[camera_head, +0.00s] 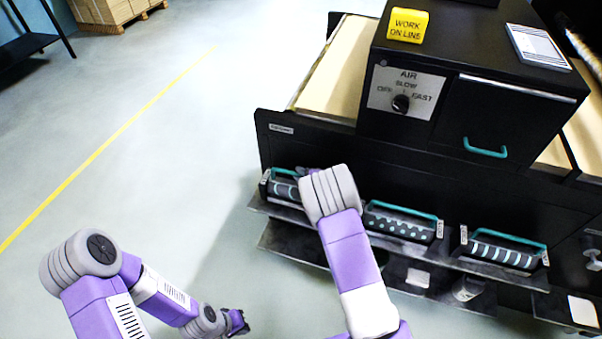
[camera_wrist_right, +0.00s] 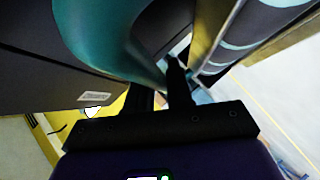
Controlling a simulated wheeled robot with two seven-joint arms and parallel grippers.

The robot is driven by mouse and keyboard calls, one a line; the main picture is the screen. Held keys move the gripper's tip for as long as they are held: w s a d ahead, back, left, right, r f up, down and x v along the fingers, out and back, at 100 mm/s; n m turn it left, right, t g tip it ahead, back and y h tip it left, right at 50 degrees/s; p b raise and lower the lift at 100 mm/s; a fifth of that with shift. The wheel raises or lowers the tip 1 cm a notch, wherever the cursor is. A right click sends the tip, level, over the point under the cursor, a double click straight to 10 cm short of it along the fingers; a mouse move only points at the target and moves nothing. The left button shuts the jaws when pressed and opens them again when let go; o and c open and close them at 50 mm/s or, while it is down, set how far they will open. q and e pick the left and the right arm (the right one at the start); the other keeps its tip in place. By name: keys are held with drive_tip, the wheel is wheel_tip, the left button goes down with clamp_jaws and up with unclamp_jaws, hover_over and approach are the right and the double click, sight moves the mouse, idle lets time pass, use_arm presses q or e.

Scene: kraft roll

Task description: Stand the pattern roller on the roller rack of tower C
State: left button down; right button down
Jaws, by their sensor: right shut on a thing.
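Three dark pattern rollers in teal-handled frames sit along a low black shelf on the machine's front. The left roller (camera_head: 284,189) is partly hidden by my right wrist, the middle roller (camera_head: 398,222) has pale dots, and the right roller (camera_head: 500,252) has pale stripes. My right gripper (camera_wrist_right: 168,85) is shut on the left roller's teal handle (camera_wrist_right: 95,35); that roller's striped drum (camera_wrist_right: 222,40) shows close by in the right wrist view. In the head view the wrist covers the right fingertips. My left gripper (camera_head: 238,322) hangs low over the floor; its jaw opening is unclear.
The black machine (camera_head: 320,150) carries an air-control box (camera_head: 455,95) with a knob, a teal-handled drawer and a yellow sign (camera_head: 407,25). A lower ledge (camera_head: 290,245) runs beneath the rollers. Open floor with a yellow line (camera_head: 110,135) lies left. No tower letter is readable.

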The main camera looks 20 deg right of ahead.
drive_tip(key=shift+w+f+b, duration=0.1)
drive_tip(key=shift+f+b, duration=0.3)
drive_tip(key=shift+f, duration=1.15)
drive_tip(key=c, duration=1)
unclamp_jaws()
drive_tip(key=shift+f, duration=0.1)
drive_tip(key=shift+s, duration=0.25)
